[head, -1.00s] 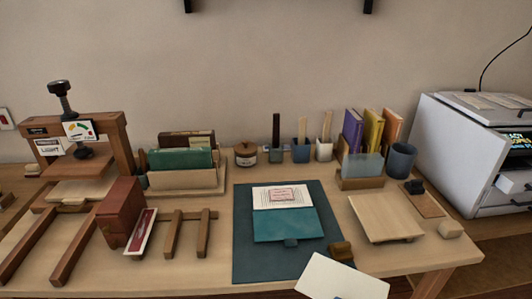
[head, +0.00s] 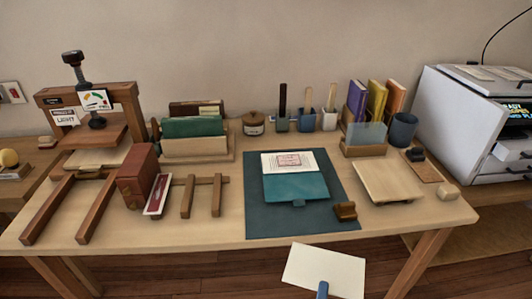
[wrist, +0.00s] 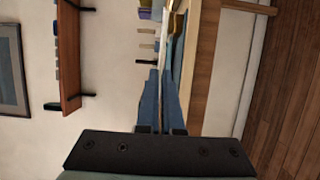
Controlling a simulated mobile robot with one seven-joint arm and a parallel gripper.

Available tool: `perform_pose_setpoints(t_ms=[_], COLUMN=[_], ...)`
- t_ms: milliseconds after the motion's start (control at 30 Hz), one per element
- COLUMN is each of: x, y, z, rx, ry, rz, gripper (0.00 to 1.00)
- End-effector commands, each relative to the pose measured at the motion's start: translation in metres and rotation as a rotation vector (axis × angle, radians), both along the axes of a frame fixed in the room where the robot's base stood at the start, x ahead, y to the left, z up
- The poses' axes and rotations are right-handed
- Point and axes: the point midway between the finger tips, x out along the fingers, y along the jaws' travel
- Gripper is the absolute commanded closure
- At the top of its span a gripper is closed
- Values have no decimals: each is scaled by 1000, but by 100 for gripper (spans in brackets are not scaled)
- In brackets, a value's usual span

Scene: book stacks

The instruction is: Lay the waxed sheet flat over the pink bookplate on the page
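The pink bookplate (head: 290,159) lies on the white page (head: 305,168) of an open teal book (head: 296,187). The book rests on a dark teal mat (head: 270,220). A pale cream sheet, which looks like the waxed sheet (head: 326,268), is in front of the table's near edge, apart from the book. My gripper (wrist: 163,72) has its blue fingers close together on the sheet's edge. The sheet shows nearly edge-on in the wrist view (wrist: 165,35). One blue finger covers its near edge in the head view.
A brown block (head: 345,211) sits on the mat's near right corner. A wooden board (head: 388,181) lies right of the mat. A red block (head: 137,177) and wooden press (head: 88,95) stand left. Holders and pots line the back. The air above the book is clear.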

Motion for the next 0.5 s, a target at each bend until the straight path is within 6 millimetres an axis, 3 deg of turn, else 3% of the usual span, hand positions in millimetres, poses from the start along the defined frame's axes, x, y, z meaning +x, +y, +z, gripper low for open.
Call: perform_pose_setpoints(t_ms=[500], x=[-22], y=[19], z=[-33], rx=[0], ry=[-1], rz=[205], gripper=[100])
